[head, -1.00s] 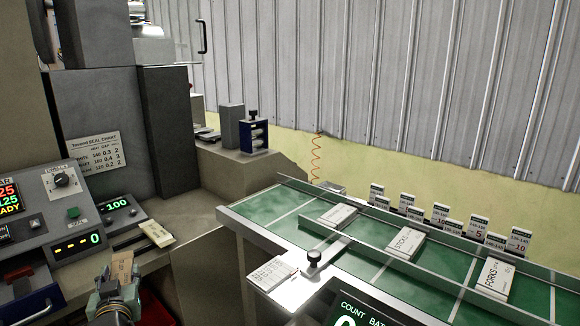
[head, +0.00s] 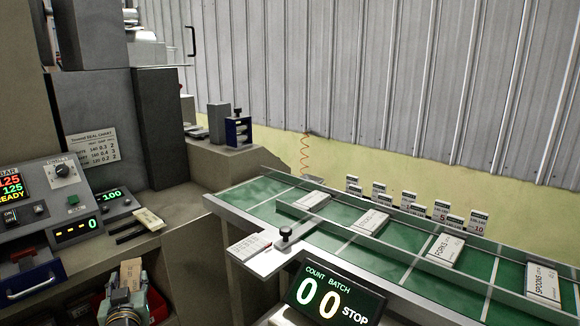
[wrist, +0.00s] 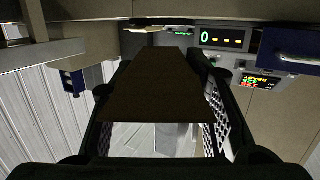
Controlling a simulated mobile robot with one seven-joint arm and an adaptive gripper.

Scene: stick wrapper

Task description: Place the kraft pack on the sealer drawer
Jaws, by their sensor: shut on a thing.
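My gripper (head: 128,290) is at the lower left of the head view, shut on the brown kraft pack (head: 131,272). The pack stands up from the fingers. In the wrist view the kraft pack (wrist: 165,85) fills the middle between both fingers. The blue drawer (head: 30,283) with a pale handle is at the left edge of the head view, on the front of the grey sealer console, left of my gripper. It looks shut. The drawer front (wrist: 295,48) also shows at the right of the wrist view. The pack is apart from it.
A pale pack (head: 148,219) lies on the bench by a dark bar beside the console (head: 55,210). A red bin (head: 100,302) is partly hidden behind my gripper. The green conveyor (head: 335,245) with several white packs and a count display (head: 335,300) stands to the right.

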